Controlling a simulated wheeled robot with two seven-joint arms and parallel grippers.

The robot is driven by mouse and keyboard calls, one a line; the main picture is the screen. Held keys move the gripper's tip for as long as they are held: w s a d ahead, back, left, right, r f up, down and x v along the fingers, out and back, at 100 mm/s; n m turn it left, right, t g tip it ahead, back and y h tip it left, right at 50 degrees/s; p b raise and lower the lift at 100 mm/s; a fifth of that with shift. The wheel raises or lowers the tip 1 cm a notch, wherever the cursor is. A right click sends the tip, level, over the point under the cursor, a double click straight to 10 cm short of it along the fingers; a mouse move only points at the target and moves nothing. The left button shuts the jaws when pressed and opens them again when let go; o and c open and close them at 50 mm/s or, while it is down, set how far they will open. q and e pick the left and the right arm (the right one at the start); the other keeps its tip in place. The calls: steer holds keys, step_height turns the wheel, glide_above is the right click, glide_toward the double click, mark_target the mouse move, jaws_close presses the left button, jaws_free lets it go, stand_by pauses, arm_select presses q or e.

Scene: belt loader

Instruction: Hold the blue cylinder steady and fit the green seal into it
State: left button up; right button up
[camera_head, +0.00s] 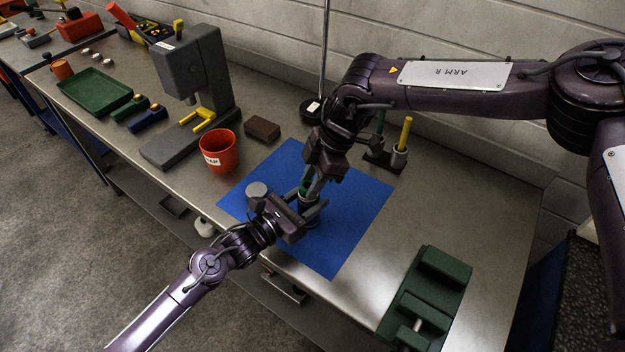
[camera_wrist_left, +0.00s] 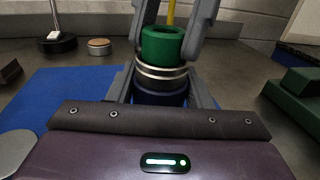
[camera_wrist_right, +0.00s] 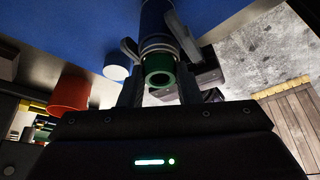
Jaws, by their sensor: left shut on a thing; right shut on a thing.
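The blue cylinder (camera_wrist_left: 160,98) has a metal-ringed top and stands upright on the blue mat (camera_head: 345,220). My left gripper (camera_head: 303,212) is shut on the cylinder from the side, below the rings. The green seal (camera_wrist_left: 162,46) is a short ring with a central hole, and it also shows in the right wrist view (camera_wrist_right: 158,68). My right gripper (camera_head: 308,190) is shut on the seal from above. The seal is in line with the cylinder, at its top rings. I cannot tell how far it sits inside. In the head view both are largely hidden by the grippers.
A grey round piece (camera_head: 257,189) stands on the mat left of the cylinder. Behind are a red cup (camera_head: 219,151), a brown block (camera_head: 262,129) and a grey press (camera_head: 205,75). A holder with a yellow rod (camera_head: 405,133) and a green vise (camera_head: 430,300) stand right.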

arm_select(q)
steer(key=shift+s+d+r, duration=0.2)
steer(key=shift+s+d, duration=0.15)
steer(key=shift+d, duration=0.05)
arm_select(e)
steer(key=shift+s+d+f, duration=0.15)
steer(key=shift+f, duration=0.3)
steer(key=shift+s+d+f, duration=0.1)
steer(key=shift+d+f, duration=0.05)
steer(key=shift+f, duration=0.3)
steer(key=o, duration=0.8)
arm_select(q)
steer(key=shift+a, duration=0.15)
arm_select(e)
steer(key=shift+o, duration=0.7)
steer(key=shift+a+f, duration=0.1)
steer(key=shift+a, duration=0.2)
steer(key=shift+s, duration=0.15)
steer(key=shift+r, duration=0.3)
arm_select(q)
steer(key=shift+w+a+f, duration=0.2)
steer(key=shift+w+f, duration=0.1)
arm_select(e)
steer(key=v, duration=1.3)
steer(key=shift+w, duration=0.35)
steer(key=shift+a+r, duration=0.15)
